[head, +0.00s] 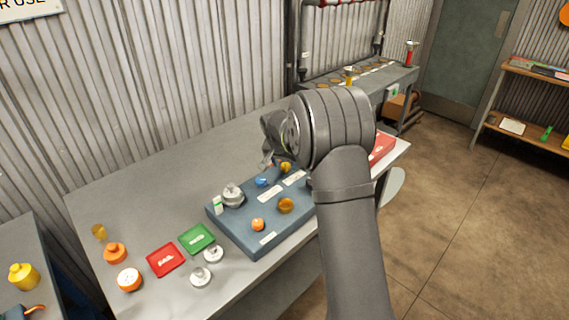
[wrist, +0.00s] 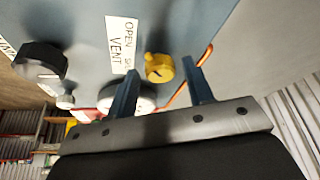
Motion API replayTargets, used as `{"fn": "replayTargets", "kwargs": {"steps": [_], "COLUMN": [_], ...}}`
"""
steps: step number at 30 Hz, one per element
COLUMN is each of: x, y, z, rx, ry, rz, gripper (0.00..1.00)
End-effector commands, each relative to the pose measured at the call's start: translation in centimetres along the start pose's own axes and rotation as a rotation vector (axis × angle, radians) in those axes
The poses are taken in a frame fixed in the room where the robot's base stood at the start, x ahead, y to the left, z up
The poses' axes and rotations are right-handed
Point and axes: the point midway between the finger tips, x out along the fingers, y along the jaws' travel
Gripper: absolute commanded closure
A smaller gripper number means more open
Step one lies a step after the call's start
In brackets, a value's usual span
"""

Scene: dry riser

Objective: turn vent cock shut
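The yellow vent cock (wrist: 158,68) stands on the blue panel beside a white label (wrist: 122,45) reading VENT, OPEN and SHUT. In the head view a small yellow piece (head: 286,167), seemingly the same cock, shows at the panel's far side, close to my gripper (head: 268,161). In the wrist view my gripper (wrist: 160,68) is open, with one dark finger on each side of the cock. Nothing is clamped. I cannot tell whether a finger touches it. A pointer mark on the cock is too unclear to read.
The blue panel (head: 240,234) also carries a grey round fitting (head: 232,195), an orange knob (head: 258,225) and an amber knob (head: 286,205). Red (head: 165,260) and green (head: 197,238) cards lie left on the grey bench (head: 140,196). A copper line (wrist: 190,95) passes near my fingers.

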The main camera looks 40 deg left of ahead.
Motion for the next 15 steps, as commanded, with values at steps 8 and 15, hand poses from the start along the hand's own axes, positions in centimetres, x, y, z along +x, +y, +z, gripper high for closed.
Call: {"fn": "replayTargets", "kwargs": {"steps": [8,15], "x": [-0.02,-0.03], "y": [0.00,0.04], "z": [0.01,0.02], "rx": [0.000,-0.031], "ry": [0.000,-0.001], "rz": [0.000,-0.014], "gripper": [0.92,0.92]}}
